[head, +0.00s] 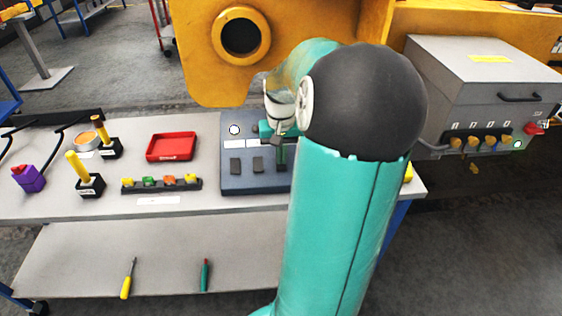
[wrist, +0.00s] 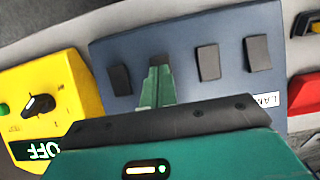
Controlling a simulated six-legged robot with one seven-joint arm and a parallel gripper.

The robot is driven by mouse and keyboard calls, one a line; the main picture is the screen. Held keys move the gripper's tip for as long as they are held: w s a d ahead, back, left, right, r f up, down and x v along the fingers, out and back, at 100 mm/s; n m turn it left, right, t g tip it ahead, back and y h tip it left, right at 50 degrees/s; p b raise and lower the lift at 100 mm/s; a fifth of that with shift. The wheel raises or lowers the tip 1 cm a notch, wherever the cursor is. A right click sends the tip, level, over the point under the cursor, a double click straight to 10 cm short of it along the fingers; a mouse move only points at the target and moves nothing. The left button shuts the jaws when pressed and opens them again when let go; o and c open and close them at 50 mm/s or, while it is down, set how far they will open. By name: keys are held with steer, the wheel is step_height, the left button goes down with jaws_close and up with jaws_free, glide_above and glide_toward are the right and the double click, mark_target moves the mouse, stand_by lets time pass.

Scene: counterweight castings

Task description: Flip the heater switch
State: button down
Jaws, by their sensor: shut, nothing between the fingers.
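A dark blue panel (head: 228,184) on the bench carries a row of black rocker switches. Two switches (head: 235,165) show left of my gripper (head: 281,153) in the head view; the panel's right part is hidden by my arm. In the wrist view the panel (wrist: 185,45) shows switches on both sides of my gripper (wrist: 157,70). My gripper is shut and empty, its tips over or at a dark switch in the row; contact cannot be told. A label reading LAM (wrist: 266,100) is partly visible. No heater label is readable, so I cannot tell which switch is the heater's.
A yellow box (wrist: 60,85) with a black knob and an OFF label sits beside the panel. A red tray (head: 171,147) and a strip of coloured pieces (head: 160,184) lie left of it. A yellow casting (head: 215,75) overhangs behind. A grey box (head: 480,85) stands right.

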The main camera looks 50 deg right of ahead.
step_height(320, 180, up, 6)
stand_by(0.7)
steer(key=shift+r, duration=0.1)
stand_by(0.3)
